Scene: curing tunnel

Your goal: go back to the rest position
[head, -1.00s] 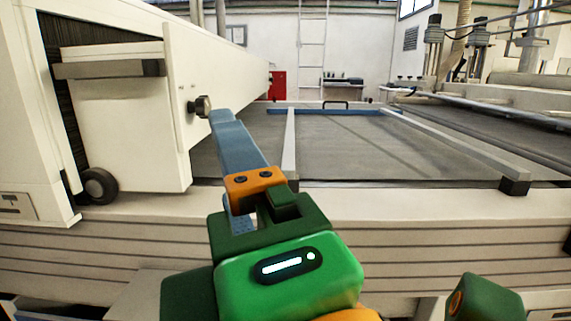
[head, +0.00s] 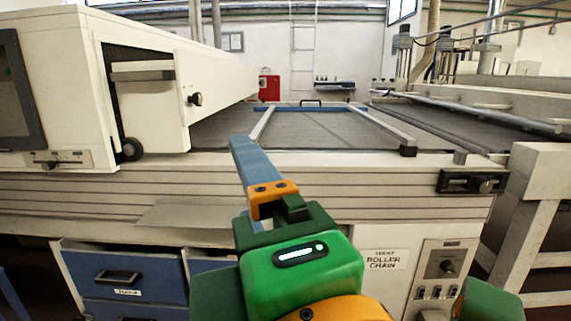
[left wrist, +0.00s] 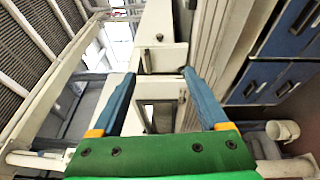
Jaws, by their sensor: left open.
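My left gripper (head: 243,145) reaches forward from the bottom middle of the head view. Its blue fingers overlap each other there, but the left wrist view shows them wide apart with nothing held between them (left wrist: 158,76). The fingertips are apart from the dark knob (head: 195,99) on the white tunnel door (head: 155,106), below and to the right of it. Only a green piece at the bottom right corner of the head view may be my right arm; no right fingers show.
The white tunnel housing (head: 75,60) stands at the left. A grey conveyor bed (head: 310,130) with a metal frame (head: 388,129) lies ahead. Blue drawers (head: 125,275) and a control panel (head: 440,270) are below the bench front. A white bench (head: 545,170) stands at the right.

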